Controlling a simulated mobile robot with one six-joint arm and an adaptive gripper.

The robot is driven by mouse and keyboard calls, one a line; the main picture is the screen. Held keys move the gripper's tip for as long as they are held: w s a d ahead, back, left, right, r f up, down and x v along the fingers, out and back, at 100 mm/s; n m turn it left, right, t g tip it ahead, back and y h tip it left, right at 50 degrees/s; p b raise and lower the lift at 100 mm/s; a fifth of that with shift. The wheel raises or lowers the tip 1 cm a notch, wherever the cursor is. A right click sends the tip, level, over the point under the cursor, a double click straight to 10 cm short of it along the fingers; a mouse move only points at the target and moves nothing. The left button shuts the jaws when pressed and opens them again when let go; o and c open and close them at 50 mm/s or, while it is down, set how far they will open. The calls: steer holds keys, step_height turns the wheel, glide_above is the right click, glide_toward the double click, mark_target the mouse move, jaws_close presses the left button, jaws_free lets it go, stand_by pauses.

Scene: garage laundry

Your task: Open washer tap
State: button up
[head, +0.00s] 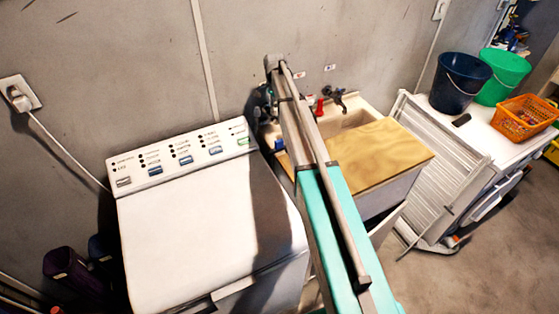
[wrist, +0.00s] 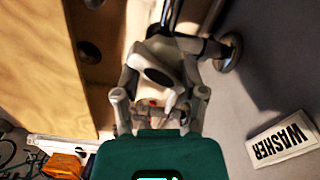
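In the wrist view my gripper (wrist: 160,85) has its two grey fingers standing apart, reaching towards a metal tap. The tap has an upright pipe (wrist: 170,14) and a round wall flange (wrist: 229,52). A pale shape with a dark oval and a small red spot lies between the fingers; I cannot tell which part is tap, or whether the fingers touch it. A white label reading WASHER (wrist: 283,140) is on the wall to the right. In the head view my arm hides most of the gripper and the tap it is at.
A white washing machine (head: 205,235) stands left of my arm. A sink (head: 345,115) with a wooden board (head: 385,153) is on the right, with a red handle (head: 319,107) and a dark tap (head: 337,98) behind. Buckets (head: 460,85) and an orange basket (head: 525,118) stand further right.

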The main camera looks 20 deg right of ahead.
steer(key=m, duration=0.3)
step_height(320, 180, up, 14)
steer(key=p, duration=1.4)
steer(key=s+a+f+n+b, duration=0.2)
steer(key=s+f+n+b, duration=0.2)
steer(key=s, duration=0.6)
steer(key=s+a+f+n+b, duration=0.2)
steer(key=s+f+n+b, duration=0.2)
steer(key=s, duration=0.7)
steer(key=s+a+f+n+b, duration=0.3)
steer(key=s+f+n+b, duration=0.1)
steer(key=s, duration=0.6)
steer(key=shift+s+n, duration=0.3)
steer(key=shift+n, duration=0.1)
steer(key=shift+w, duration=0.1)
step_height(320, 180, up, 12)
steer(key=m+p, duration=0.4)
steer(key=p, duration=0.8)
glide_above(275, 106)
steer(key=shift+d+f, duration=0.1)
steer(key=shift+d, duration=0.05)
steer(key=shift+f, duration=0.15)
